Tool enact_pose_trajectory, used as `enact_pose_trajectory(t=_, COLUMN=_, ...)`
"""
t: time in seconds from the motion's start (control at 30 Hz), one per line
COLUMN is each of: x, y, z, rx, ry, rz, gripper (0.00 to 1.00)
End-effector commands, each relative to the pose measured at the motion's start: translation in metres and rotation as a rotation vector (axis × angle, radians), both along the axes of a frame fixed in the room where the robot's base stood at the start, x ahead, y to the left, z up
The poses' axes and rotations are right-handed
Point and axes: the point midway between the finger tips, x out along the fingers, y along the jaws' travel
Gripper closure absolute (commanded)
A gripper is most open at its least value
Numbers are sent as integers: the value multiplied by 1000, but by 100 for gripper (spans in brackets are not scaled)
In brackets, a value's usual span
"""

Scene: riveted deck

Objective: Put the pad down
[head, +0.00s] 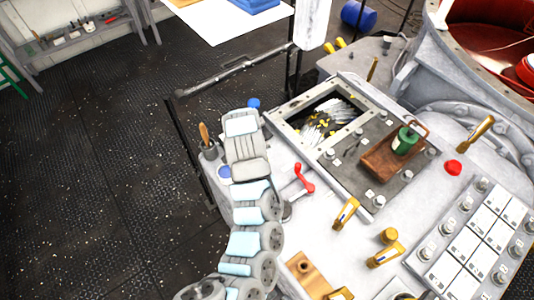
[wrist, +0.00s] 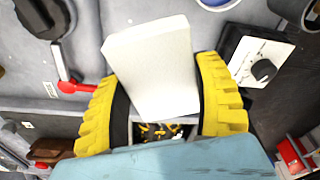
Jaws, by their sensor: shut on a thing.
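The pad (wrist: 152,62) is a white, flat-faced block in the wrist view, tilted a little. My gripper (wrist: 160,98) has two yellow ribbed fingers with dark inner faces. It is shut on the pad, one finger at each side. In the head view my arm reaches up over the grey console's left side. I cannot pick out the fingers or the pad there.
The console has a framed open hatch (head: 289,110) with yellow and dark pieces inside. A brown tray (head: 375,166) holds a green canister (head: 405,140). A red-handled lever (head: 304,178), several yellow handles and a button panel (head: 470,245) stick up. Dark floor at left is mostly clear.

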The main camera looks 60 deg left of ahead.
Motion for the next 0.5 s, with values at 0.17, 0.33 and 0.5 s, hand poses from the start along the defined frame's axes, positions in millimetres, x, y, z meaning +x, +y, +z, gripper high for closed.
enact_pose_trajectory(t=0.17, x=13, y=10, z=-10, rx=-2, ry=4, rz=-2, gripper=60)
enact_pose_trajectory(t=0.33, x=28, y=23, z=-22, rx=0, ry=1, rz=-1, gripper=60)
enact_pose_trajectory(t=0.5, x=42, y=34, z=-31, rx=0, ry=3, rz=-3, gripper=60)
